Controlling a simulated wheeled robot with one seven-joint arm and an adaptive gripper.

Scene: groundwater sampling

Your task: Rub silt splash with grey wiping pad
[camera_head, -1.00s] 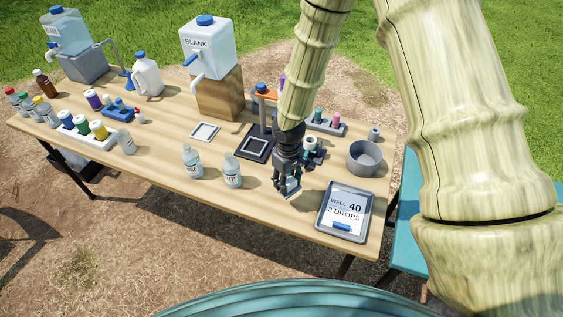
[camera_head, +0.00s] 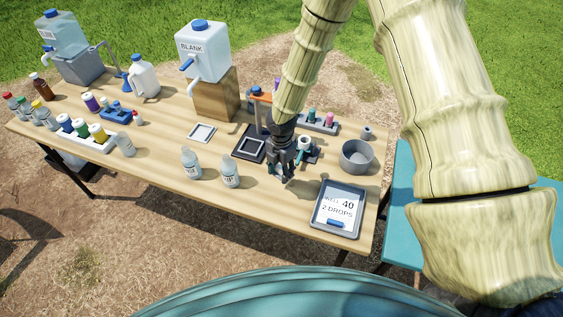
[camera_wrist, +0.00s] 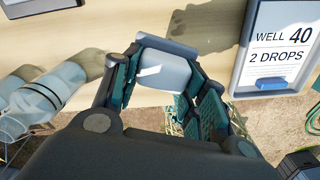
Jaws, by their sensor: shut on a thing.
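My gripper (camera_head: 282,175) is over the front right part of the wooden table. It is shut on the grey wiping pad, a pale grey rounded block (camera_wrist: 172,74) between the fingers in the wrist view. The pad is close to the tabletop; whether it touches the wood I cannot tell. In the head view the gripper mostly hides it. I cannot make out the silt splash in either view; the gripper or pad may cover it.
A tray marked "WELL 40 2 DROPS" (camera_head: 351,203) lies right of the gripper. Two clear bottles (camera_head: 191,163) (camera_head: 230,173) stand left of it. A grey bowl (camera_head: 357,158) and a dark square plate (camera_head: 249,148) are behind. Bare wood lies in front.

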